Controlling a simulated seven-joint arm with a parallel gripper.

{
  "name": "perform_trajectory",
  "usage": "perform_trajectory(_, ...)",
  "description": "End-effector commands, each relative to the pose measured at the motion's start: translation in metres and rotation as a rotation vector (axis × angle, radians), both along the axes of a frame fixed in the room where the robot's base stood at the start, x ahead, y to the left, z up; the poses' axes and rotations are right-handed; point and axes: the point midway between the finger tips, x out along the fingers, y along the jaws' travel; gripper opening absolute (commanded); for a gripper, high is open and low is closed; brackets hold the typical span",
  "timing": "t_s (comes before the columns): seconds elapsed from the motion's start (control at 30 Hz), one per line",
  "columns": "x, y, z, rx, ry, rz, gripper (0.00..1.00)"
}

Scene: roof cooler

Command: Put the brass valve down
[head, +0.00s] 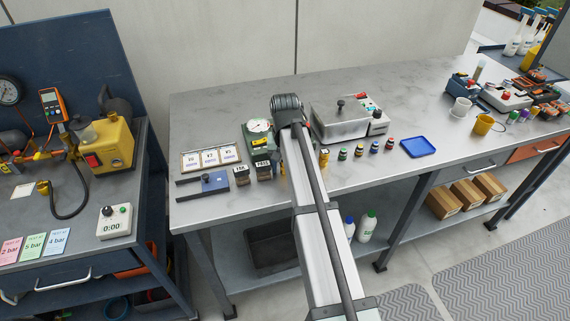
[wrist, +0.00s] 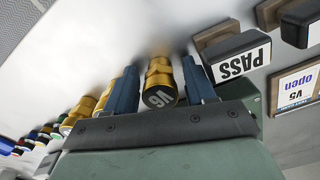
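The brass valve (wrist: 159,76) has a dark cap marked V6 facing the camera. It stands between the two blue fingers of my gripper (wrist: 160,82). Narrow gaps show between the valve and both fingers, so the gripper looks open around it. The far end of the valve appears to rest on the pale bench top, with a brass reflection there. In the head view my arm hides the gripper and this valve. More brass pieces (wrist: 84,107) stand in a row to the left of the fingers in the wrist view.
A PASS block (wrist: 235,55) stands close to the right finger, with a card marked V5 open (wrist: 297,88) beyond it. On the bench (head: 220,108) are a grey box (head: 340,118), a row of small capped items (head: 358,151) and a blue tray (head: 418,147). The back of the bench is clear.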

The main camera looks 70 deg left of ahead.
Motion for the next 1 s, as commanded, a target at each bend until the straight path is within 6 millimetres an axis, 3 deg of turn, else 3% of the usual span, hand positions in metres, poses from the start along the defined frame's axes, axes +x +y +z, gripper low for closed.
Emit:
perform_trajectory(0.33, 0.000, 0.000, 0.000, 0.000, 0.000, 0.000, 0.60)
perform_trajectory(0.47, 0.000, 0.001, 0.012, 0.001, 0.000, 0.000, 0.60)
perform_trajectory(1.0, 0.002, 0.003, 0.108, 0.001, 0.000, 0.000, 0.60)
